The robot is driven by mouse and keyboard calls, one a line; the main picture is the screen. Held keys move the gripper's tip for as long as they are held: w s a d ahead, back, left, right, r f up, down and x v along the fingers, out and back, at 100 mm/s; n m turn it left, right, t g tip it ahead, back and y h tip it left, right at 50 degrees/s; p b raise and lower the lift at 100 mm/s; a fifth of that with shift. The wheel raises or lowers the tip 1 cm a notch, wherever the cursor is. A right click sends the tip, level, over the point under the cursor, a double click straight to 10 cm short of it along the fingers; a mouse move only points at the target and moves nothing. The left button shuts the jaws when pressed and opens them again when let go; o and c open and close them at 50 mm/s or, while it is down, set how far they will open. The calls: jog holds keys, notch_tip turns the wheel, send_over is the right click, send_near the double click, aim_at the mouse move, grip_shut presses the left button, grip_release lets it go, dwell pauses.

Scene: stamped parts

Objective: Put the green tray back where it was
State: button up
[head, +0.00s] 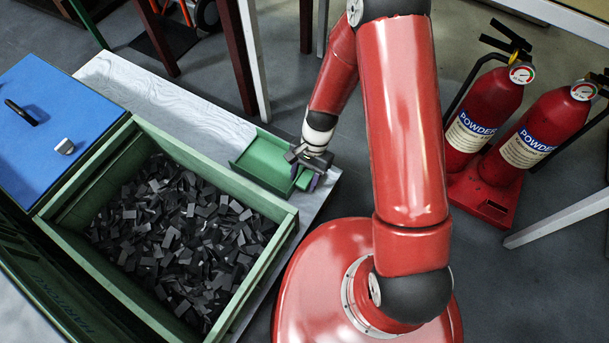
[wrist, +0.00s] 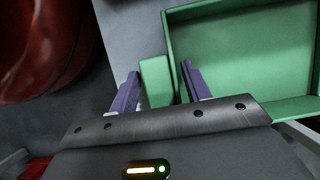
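The green tray (head: 266,158) lies on the light metal ledge (head: 150,88) beside the large crate. It looks empty in the wrist view (wrist: 245,52). My gripper (head: 303,176) is at the tray's right end in the head view. In the wrist view, its two purple fingers (wrist: 158,84) stand apart on either side of a small green block (wrist: 156,80) at the tray's side. The right finger overlaps the tray's near corner. Small gaps seem to show beside the block, so the gripper looks open. The fingertips' depth is hard to tell.
A large green crate (head: 118,278) full of small dark parts (head: 185,235) stands left of the tray. A blue-topped box (head: 70,105) adjoins it. Two red fire extinguishers (head: 485,115) stand at the right. Table legs (head: 238,55) rise behind the ledge.

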jog(key=shift+o, duration=0.7)
jog(key=shift+r, duration=0.3)
jog(key=w+d+r+n+t+p, duration=0.1)
jog(key=d+r, duration=0.2)
jog(key=r, duration=0.7)
jog(key=d+r+n+t+p, duration=0.1)
jog(key=d+r+t, duration=0.15)
jog(key=r, duration=0.65)
jog(key=w+d+r+n+t+p, duration=0.1)
jog(key=d+r, duration=0.2)
jog(key=r, duration=0.7)
jog(key=s+d+r+n+t+h, duration=0.2)
jog(key=s+d+r+t, duration=0.3)
jog(key=s+r, duration=0.6)
jog(key=shift+s+d+r+n, duration=0.15)
jog(key=shift+s+d+n, duration=0.4)
jog(key=shift+d, duration=0.6)
jog(key=shift+w, duration=0.1)
